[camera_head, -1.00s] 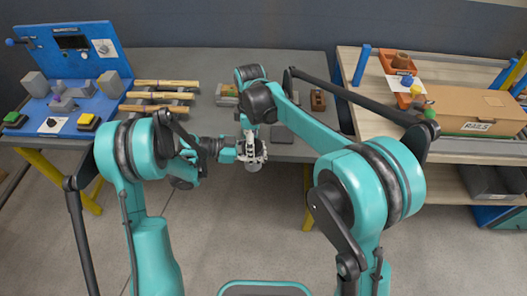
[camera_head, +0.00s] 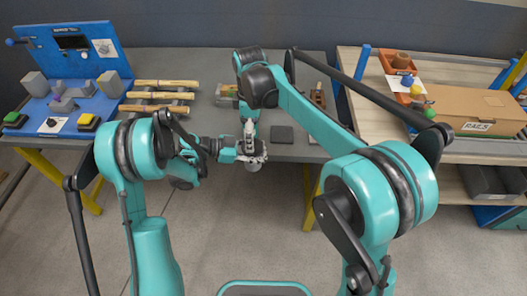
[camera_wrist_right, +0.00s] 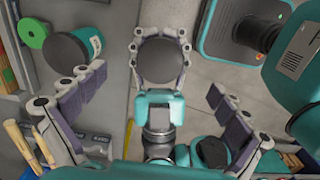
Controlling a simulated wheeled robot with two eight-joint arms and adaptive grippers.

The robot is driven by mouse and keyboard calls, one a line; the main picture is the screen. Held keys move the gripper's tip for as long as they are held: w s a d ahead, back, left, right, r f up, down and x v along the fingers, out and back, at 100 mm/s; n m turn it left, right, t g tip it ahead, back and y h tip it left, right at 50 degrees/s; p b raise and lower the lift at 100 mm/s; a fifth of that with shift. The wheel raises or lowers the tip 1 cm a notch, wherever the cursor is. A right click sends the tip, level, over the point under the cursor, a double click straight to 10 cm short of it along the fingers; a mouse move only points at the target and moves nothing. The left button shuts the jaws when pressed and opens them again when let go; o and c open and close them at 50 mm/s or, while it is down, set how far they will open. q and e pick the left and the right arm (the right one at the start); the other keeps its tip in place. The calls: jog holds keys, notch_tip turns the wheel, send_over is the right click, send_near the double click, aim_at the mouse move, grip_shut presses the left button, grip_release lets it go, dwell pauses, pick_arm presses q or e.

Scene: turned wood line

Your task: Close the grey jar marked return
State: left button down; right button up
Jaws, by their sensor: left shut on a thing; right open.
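My left gripper (camera_head: 250,153) is shut on a small grey jar (camera_head: 254,168), held in front of the table's near edge, above the floor. In the right wrist view its fingers wrap the jar's round dark top (camera_wrist_right: 160,62); I cannot tell whether that is a lid or the open mouth. Any marking on the jar is not readable. My right gripper (camera_wrist_right: 156,84) is open, its two fingers spread wide on either side of the jar, with nothing between them touching it. In the head view the right wrist comes down just behind the left gripper, which partly hides the right fingers.
A blue station (camera_head: 70,75) stands left. A cardboard box (camera_head: 480,108) sits on the right bench. A green disc (camera_wrist_right: 31,33) lies upper left in the wrist view.

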notch_tip(320, 180, up, 12)
dwell(0.6)
jog(key=s+d+f+m+t, duration=0.1)
jog(key=s+d+m+t, duration=0.1)
jog(key=s+d+m, duration=0.35)
jog(key=s+d+f+m+t, duration=0.1)
jog(key=s+d+m+t, duration=0.15)
jog(key=d, duration=0.65)
jog(key=s+d+f+m+t, duration=0.2)
jog(key=s+d+f+m, duration=0.6)
jog(key=s, duration=0.4)
notch_tip(320, 180, down, 3)
jog(key=shift+s+d+r+m+t, duration=0.1)
jog(key=shift+s+d+m+t, duration=0.2)
jog(key=shift+m, duration=0.5)
